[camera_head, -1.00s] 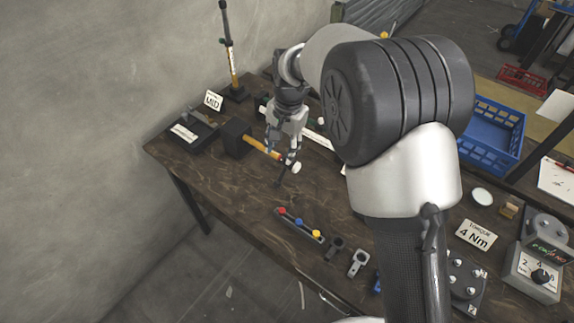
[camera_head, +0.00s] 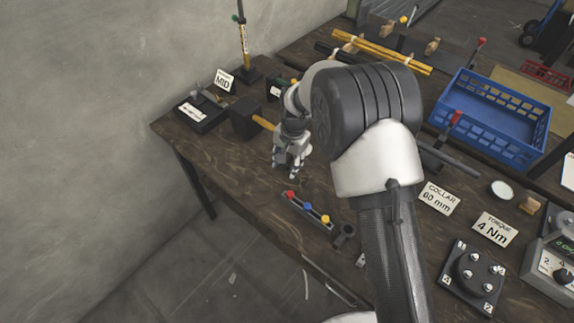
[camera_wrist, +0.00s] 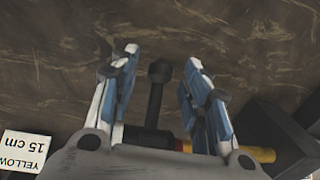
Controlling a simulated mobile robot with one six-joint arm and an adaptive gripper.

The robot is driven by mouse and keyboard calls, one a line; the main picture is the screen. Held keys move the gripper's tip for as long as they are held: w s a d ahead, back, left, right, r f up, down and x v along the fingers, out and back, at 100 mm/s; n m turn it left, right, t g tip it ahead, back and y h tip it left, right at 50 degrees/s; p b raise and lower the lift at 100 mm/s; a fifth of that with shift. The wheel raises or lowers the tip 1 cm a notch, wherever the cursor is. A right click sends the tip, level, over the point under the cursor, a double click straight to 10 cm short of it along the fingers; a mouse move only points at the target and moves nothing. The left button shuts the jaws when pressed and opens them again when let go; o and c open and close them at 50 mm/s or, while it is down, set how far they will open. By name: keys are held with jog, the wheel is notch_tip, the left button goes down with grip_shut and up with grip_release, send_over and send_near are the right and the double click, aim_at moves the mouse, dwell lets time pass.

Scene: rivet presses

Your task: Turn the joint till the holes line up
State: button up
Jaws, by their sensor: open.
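A yellow-orange bar (camera_head: 263,123) sticks out of a black block (camera_head: 243,121) at the table's left. A black round-headed lever (camera_wrist: 156,90) stands out from this joint. My gripper (camera_wrist: 162,58) is open, with one finger on each side of the lever and visible gaps to both. In the head view my gripper (camera_head: 288,172) points down and hides the joint. No holes can be made out.
A rack with red, blue and yellow knobs (camera_head: 307,211) lies near the front edge. A blue crate (camera_head: 470,131), a 4 Nm card (camera_head: 494,229) and a numbered plate (camera_head: 464,292) are to the right. Bare tabletop lies left of the rack.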

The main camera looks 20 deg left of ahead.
jog(key=shift+f, duration=0.2)
grip_shut()
dwell(0.5)
